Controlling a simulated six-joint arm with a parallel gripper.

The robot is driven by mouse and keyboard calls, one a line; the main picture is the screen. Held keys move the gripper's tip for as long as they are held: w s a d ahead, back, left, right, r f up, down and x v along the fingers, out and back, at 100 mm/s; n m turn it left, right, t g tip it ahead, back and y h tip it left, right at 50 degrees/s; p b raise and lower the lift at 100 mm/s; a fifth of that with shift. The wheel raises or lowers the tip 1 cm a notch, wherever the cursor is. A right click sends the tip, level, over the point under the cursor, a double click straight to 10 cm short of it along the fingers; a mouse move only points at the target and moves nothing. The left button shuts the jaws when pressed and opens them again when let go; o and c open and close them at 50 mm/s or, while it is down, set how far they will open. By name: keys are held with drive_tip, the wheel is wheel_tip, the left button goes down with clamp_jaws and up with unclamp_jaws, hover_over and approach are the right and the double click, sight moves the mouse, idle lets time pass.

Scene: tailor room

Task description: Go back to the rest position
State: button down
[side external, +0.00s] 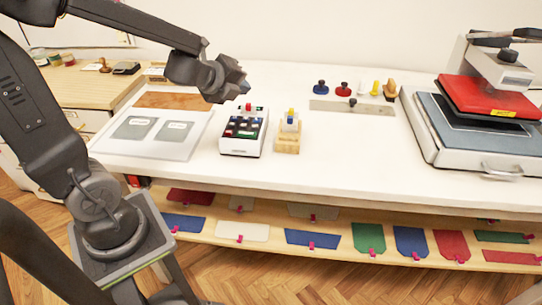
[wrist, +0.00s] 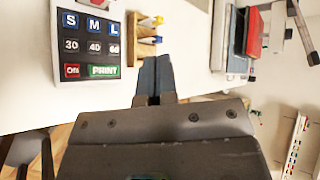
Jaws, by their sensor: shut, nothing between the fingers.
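My gripper (side external: 238,86) is above the white table (side external: 320,170), over and a little left of a small white keypad box. Its two fingers are together and hold nothing; they also show in the wrist view (wrist: 155,72). The keypad box (side external: 257,144) has a red button on top. In the wrist view the keypad (wrist: 90,48) shows keys marked S, M, L, 30, 40, 60 and PRINT. A wooden block (side external: 287,141) with yellow and blue pieces stands just right of the keypad box.
A heat press with a red plate (side external: 490,97) stands at the right. A rack with coloured stamps (side external: 352,104) lies at the back middle. A white board with two grey cards (side external: 175,134) lies at the left. A lower shelf (side external: 330,225) holds several coloured pieces. The table's front middle is clear.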

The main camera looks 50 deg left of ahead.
drive_tip(key=s+d+r+n+g+h, duration=0.1)
drive_tip(key=s+d+n+g, duration=0.1)
drive_tip(key=s+d+n, duration=0.4)
drive_tip(key=s+d+r+n+g+h, duration=0.1)
drive_tip(key=s+d+r+n+g, duration=0.1)
drive_tip(key=s+d+n, duration=0.5)
drive_tip(key=s+n+g, duration=0.1)
drive_tip(key=s+n, duration=0.3)
drive_tip(key=n, duration=0.3)
drive_tip(key=shift+r+n+g, duration=0.2)
drive_tip(key=shift+n+g, duration=0.1)
drive_tip(key=shift+n, duration=0.1)
